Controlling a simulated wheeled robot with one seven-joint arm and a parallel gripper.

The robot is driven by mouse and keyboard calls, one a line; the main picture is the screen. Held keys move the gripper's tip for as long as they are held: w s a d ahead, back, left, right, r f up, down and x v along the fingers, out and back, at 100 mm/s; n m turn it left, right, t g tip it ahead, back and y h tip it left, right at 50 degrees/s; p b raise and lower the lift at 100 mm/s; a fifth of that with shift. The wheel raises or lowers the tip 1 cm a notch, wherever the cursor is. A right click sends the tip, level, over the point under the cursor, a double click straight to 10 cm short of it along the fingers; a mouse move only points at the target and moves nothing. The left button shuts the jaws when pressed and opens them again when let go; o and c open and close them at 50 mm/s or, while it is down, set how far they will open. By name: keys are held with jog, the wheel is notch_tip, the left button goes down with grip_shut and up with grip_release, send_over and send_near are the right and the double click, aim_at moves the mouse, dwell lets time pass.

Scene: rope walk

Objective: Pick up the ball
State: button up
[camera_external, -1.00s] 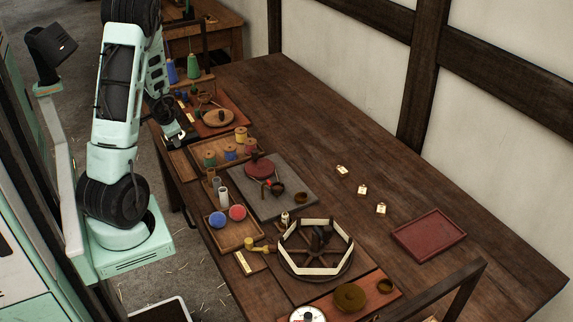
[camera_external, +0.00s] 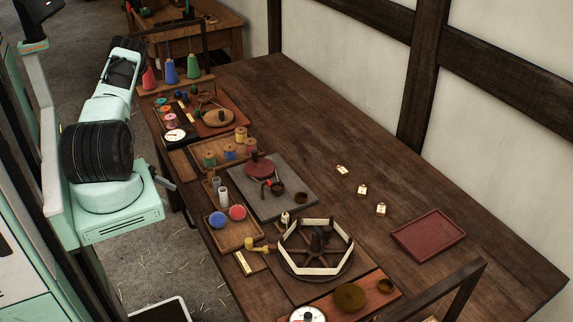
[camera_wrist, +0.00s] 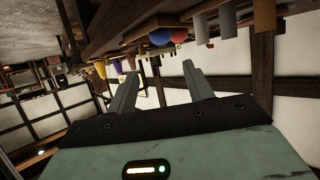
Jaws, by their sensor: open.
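Two round ball-like things, a blue ball (camera_external: 217,219) and a red ball (camera_external: 237,212), rest side by side in a shallow wooden tray (camera_external: 236,239) at the table's near left edge. I cannot tell which one the task means. The upside-down wrist view also shows the blue ball (camera_wrist: 161,37) and the red ball (camera_wrist: 179,36) at the top, beyond the fingertips. My gripper (camera_wrist: 158,82) is open and empty, apart from both balls. In the external view it is mostly hidden behind my arm; a grey part shows beside the table edge.
Two pale cylinders (camera_external: 221,192) stand just behind the balls' tray. A wheel-like frame (camera_external: 316,249) and a grey slab (camera_external: 270,188) are close by. The table's right half is mostly clear, with an empty red tray (camera_external: 428,235).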

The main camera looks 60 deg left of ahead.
jog(key=b, duration=0.3)
send_near(213, 217)
jog(key=w+d+f, duration=0.2)
jog(key=w, duration=0.1)
jog(key=shift+w+f, duration=0.15)
jog(key=shift+f, duration=0.2)
jog(key=b+x, duration=0.1)
jog(key=x, duration=0.3)
jog(key=shift+f+b, duration=0.15)
jog(key=shift+b, duration=0.25)
jog(key=shift+w+d+f, duration=0.15)
jog(key=shift+w+d, duration=0.2)
jog(key=shift+w, duration=0.2)
jog(key=c, duration=0.6)
